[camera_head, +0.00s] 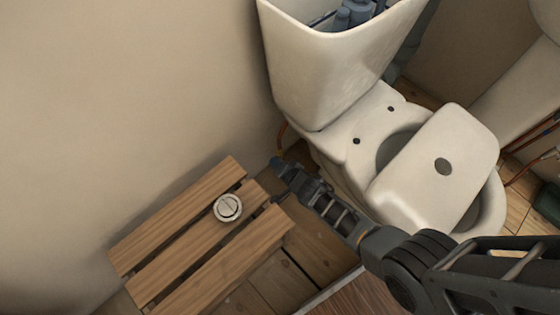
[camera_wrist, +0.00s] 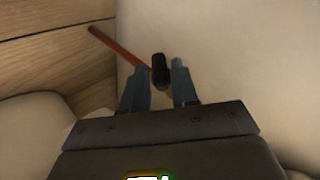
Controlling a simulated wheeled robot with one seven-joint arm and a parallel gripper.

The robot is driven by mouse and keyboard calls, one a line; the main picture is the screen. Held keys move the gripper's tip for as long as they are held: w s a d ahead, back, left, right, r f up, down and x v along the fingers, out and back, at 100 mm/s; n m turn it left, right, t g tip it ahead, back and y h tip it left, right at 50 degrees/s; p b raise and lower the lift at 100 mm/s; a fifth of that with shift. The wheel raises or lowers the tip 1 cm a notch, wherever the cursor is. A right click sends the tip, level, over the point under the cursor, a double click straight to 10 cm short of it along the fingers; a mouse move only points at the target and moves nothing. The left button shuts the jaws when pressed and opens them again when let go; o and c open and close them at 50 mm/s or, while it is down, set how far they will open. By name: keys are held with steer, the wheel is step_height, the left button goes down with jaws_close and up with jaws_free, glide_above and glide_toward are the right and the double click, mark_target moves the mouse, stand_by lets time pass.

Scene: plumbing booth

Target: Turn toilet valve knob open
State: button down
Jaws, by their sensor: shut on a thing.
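My gripper (camera_head: 279,164) reaches down to the left side of the white toilet (camera_head: 330,70), low beside its base. In the wrist view its two blue-grey fingers (camera_wrist: 160,72) stand either side of a small black valve knob (camera_wrist: 160,65) and are shut on it. The knob sits near the end of a copper pipe (camera_wrist: 117,48) that runs up to the left. In the head view the knob is hidden by the gripper. How far the knob is turned cannot be told.
The tank is open, with its inner parts (camera_head: 352,12) showing. The tank lid (camera_head: 440,160) lies across the bowl. A slatted wooden bench (camera_head: 165,228) with a round flush button (camera_head: 228,208) stands left of my gripper. Copper pipes (camera_head: 530,135) run at the far right.

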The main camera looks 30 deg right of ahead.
steer(key=shift+w+g+h, duration=0.1)
steer(key=shift+g+h, duration=0.2)
steer(key=shift+g, duration=0.1)
steer(key=shift+r, duration=0.1)
steer(key=c, duration=1.1)
jaws_free()
steer(key=shift+o, duration=0.2)
steer(key=shift+d, duration=0.1)
